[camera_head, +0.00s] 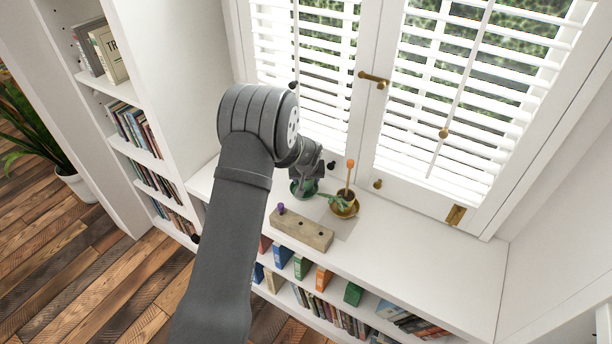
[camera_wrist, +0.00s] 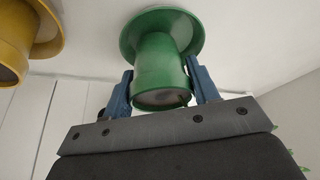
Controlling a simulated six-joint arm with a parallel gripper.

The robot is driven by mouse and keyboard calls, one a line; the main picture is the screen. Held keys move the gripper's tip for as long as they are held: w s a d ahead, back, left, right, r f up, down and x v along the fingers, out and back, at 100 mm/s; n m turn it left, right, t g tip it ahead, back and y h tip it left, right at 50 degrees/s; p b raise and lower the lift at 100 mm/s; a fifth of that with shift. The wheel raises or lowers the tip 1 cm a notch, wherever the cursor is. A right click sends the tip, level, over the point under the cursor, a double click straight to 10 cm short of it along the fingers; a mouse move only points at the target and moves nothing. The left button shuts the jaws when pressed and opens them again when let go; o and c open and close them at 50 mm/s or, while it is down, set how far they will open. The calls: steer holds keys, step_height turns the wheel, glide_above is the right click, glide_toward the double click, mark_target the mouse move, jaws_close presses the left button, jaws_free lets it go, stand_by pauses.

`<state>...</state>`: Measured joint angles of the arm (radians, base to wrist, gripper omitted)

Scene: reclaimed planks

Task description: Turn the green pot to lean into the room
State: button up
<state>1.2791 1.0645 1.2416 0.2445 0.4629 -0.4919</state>
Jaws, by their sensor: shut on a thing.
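The green pot (camera_head: 303,188) is on the white shelf top below the window, partly hidden by my gripper (camera_head: 305,172). In the wrist view the green pot (camera_wrist: 160,65) shows its round side, with a wide green saucer (camera_wrist: 185,25) at its far end. My gripper (camera_wrist: 160,88) is shut on the pot, with one blue finger on each side of it.
A wooden block (camera_head: 302,231) with holes and a purple peg lies in front. Window shutters (camera_head: 300,60) rise behind. The shelf top (camera_head: 420,255) is clear at right.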

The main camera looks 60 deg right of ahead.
steer(key=shift+f, duration=0.55)
steer(key=o, duration=1.4)
steer(key=shift+c, duration=0.2)
steer(key=v, duration=1.7)
steer(key=shift+r, duration=0.25)
steer(key=shift+w+a, duration=0.1)
steer(key=x, duration=1.7)
steer(key=shift+f, duration=0.25)
